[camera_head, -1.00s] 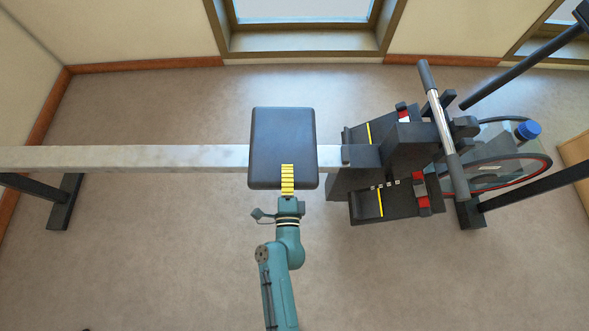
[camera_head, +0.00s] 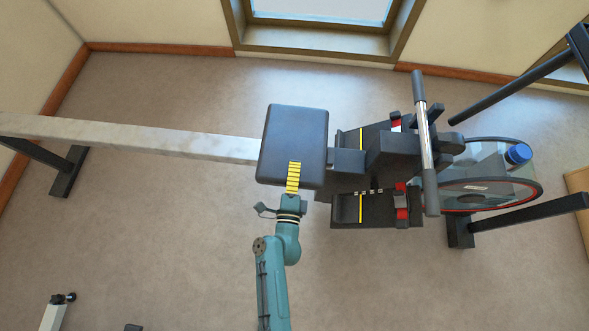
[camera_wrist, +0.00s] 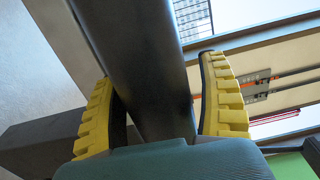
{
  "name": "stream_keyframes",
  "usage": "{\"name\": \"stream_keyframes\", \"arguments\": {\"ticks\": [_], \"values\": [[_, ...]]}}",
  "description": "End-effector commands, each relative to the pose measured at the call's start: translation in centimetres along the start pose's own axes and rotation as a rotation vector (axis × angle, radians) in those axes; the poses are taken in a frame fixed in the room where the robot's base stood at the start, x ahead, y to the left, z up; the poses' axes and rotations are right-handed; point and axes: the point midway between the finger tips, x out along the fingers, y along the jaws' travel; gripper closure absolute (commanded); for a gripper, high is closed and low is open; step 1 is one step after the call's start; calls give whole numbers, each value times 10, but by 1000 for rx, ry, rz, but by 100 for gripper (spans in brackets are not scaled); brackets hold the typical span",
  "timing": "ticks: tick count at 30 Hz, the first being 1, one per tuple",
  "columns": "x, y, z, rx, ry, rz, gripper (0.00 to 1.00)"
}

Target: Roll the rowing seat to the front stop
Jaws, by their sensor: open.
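The rowing seat (camera_head: 295,135), a dark padded rectangle, sits on the pale rail (camera_head: 150,139) at its front end. A dark block (camera_head: 348,163) at the rail's front lies just right of the seat; I cannot tell whether they touch or which part is the stop. My gripper (camera_head: 293,166) is at the seat's near edge, one yellow finger showing over its top. In the wrist view, my gripper (camera_wrist: 153,70) has its fingers apart on either side of the dark seat (camera_wrist: 140,60). Contact is not clear.
Footrests (camera_head: 375,209) with yellow lines flank the rail's front. The handle (camera_head: 425,145) and the flywheel (camera_head: 485,190) stand further right. A dark rail leg (camera_head: 68,172) stands at the left. The floor near my arm is mostly clear.

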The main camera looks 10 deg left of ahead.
Motion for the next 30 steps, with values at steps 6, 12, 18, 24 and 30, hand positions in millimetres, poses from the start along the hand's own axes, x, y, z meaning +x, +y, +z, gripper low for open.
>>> {"name": "stream_keyframes", "arguments": {"ticks": [6,12,18,24,30], "values": [[-2,0,0,0,-1,0,25],[-33,2,0,-1,-2,4,25],[-84,1,1,-1,-4,4,25],[-115,0,1,-1,-2,0,25],[-121,0,0,0,0,-1,25]]}}
